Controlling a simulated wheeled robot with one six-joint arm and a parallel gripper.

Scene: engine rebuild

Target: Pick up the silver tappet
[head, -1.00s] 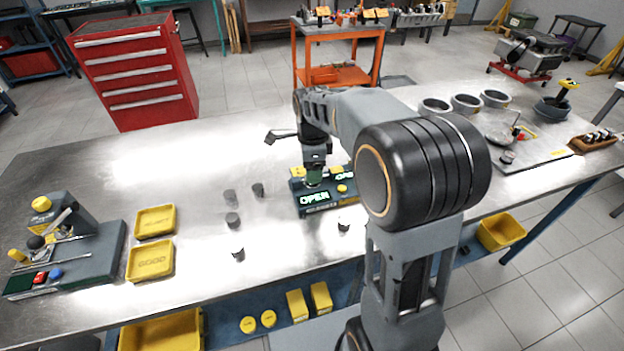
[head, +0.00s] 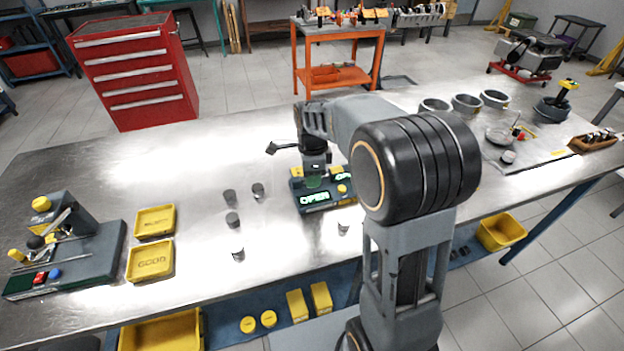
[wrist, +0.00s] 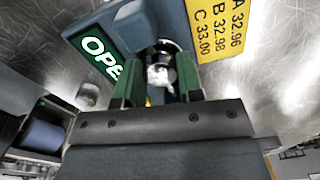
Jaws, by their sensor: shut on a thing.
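My gripper (head: 315,180) is low over the dark gauge box (head: 312,203) with its lit green OPEN displays. In the wrist view its green fingers (wrist: 160,85) stand on either side of a small shiny silver tappet (wrist: 159,74) and are shut on it. The tappet is at the gauge box, whose OPEN panel and yellow label with size numbers also show there. In the head view the held tappet is hidden by the gripper. Whether it touches the box cannot be told.
Several other small grey cylinders stand on the bench left of the box, one of them nearest the front (head: 238,254). Another (head: 343,228) is in front of the box. Yellow trays (head: 150,260) and a dark fixture (head: 85,262) lie at left.

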